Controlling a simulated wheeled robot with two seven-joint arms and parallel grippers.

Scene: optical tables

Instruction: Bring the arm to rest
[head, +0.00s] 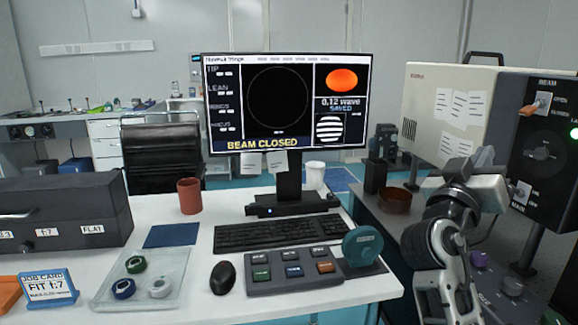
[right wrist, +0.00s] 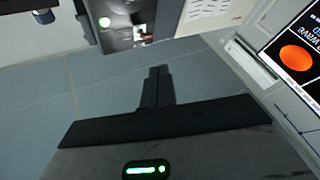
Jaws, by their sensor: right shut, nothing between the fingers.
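My right arm (head: 447,245) rises at the right of the head view, bent, in front of the side bench. Its gripper (right wrist: 158,72) shows best in the right wrist view, where the two dark fingers are together with nothing between them. The gripper is up in the air near the dark control panel and the cream instrument box, apart from the desk things. My left arm and gripper are not in view.
The dark control panel (head: 541,150) and cream box (head: 425,120) stand close to my right arm. The white desk holds a monitor (head: 288,58), keyboard (head: 275,233), button box (head: 293,283), mouse (head: 223,278), red-brown cup (head: 190,196) and clear tray (head: 120,300). A dark case (head: 60,205) stands at left.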

